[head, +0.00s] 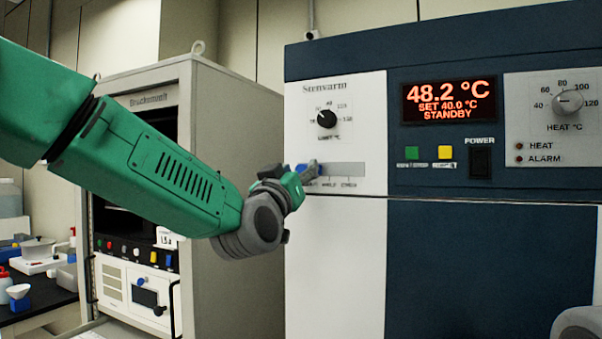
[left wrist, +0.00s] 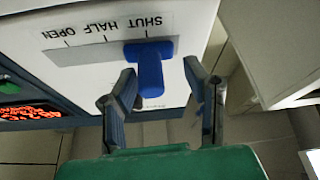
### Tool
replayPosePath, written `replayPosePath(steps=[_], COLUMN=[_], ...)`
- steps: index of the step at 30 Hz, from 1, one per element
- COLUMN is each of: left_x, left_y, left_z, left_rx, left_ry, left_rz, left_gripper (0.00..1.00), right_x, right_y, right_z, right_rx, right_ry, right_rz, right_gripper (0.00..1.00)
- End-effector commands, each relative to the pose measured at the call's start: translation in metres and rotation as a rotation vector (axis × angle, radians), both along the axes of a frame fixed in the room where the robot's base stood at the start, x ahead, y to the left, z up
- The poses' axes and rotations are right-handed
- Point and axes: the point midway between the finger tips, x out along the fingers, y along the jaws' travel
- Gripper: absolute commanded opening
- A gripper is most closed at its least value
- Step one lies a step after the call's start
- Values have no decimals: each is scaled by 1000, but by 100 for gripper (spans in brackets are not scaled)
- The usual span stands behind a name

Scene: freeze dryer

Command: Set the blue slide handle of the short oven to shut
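The short oven (head: 335,260) has a white left panel with a grey slide track (head: 342,169). Its blue slide handle (head: 301,168) shows at the left end of the track, partly hidden by my left gripper (head: 308,172). In the left wrist view the picture is upside down, and the blue handle (left wrist: 150,68) stands at the SHUT mark, with HALF and OPEN farther left. My left gripper (left wrist: 161,76) is open, one finger on each side of the handle. The left finger's tip is very close to it; I cannot tell whether they touch.
The oven's display (head: 448,101) reads 48.2 °C, set 40.0 °C, standby. A black dial (head: 327,119) is above the track. A grey cabinet (head: 235,210) stands left of the oven. A dark bench (head: 45,295) with small labware is at the far left.

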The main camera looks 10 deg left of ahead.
Motion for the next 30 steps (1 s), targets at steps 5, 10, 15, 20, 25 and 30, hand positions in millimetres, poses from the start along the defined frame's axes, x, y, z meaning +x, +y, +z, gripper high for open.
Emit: replayPosePath(steps=[5,10,15,20,25,30], left_x=[-6,-30,-63,-88,-102,-106], left_y=[-1,6,15,23,27,28], left_z=[-3,-13,-28,-40,-46,-48], left_rx=[2,3,2,1,0,0], left_ry=[2,3,3,3,2,2], left_rz=[-2,-2,-1,0,1,1], left_gripper=[41,41,41,41,41,41], right_x=[-2,-2,-2,-2,-2,-2], right_y=[0,0,0,0,0,0], right_z=[1,1,1,1,1,1], right_rx=[0,0,0,0,0,0], right_ry=[-2,-3,-3,-3,-2,-2], right_rz=[0,0,0,0,0,0], right_gripper=[40,40,40,40,40,40])
